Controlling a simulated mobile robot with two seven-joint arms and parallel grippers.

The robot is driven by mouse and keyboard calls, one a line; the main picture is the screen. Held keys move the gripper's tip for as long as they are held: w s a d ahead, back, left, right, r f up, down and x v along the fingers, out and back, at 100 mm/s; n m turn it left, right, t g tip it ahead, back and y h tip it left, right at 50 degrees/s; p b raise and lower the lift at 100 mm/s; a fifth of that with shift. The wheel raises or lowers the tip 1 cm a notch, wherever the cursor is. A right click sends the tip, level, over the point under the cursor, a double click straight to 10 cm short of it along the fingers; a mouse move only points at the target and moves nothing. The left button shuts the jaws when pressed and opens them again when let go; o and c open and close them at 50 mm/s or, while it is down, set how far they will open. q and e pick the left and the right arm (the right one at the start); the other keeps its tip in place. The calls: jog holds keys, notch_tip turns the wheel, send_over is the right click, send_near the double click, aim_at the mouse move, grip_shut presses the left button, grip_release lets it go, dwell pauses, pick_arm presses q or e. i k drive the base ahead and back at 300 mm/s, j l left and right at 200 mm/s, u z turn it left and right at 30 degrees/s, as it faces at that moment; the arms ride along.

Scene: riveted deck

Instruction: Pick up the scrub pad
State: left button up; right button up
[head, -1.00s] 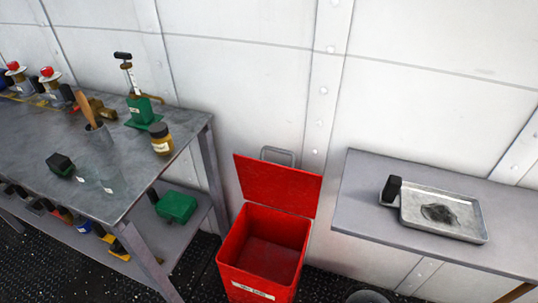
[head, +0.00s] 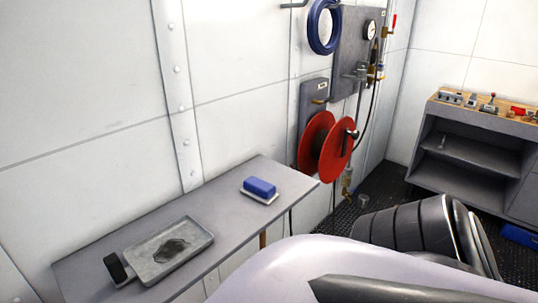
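A blue block (head: 259,187), which looks like the scrub pad, lies on a small white dish (head: 262,198). The dish sits near the right end of the grey wall shelf (head: 215,208). Neither of my grippers shows in the head view. Only part of my own arm shows at the bottom right, apart from the block.
A metal tray (head: 193,240) with a dark smear and a black grip stands on the shelf's left part. A red hose reel (head: 312,140) and gauge panel (head: 356,50) are on the wall beyond. A grey cabinet (head: 470,150) stands far right.

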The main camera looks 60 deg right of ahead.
aim_at(261, 190)
jog(key=z, duration=1.95)
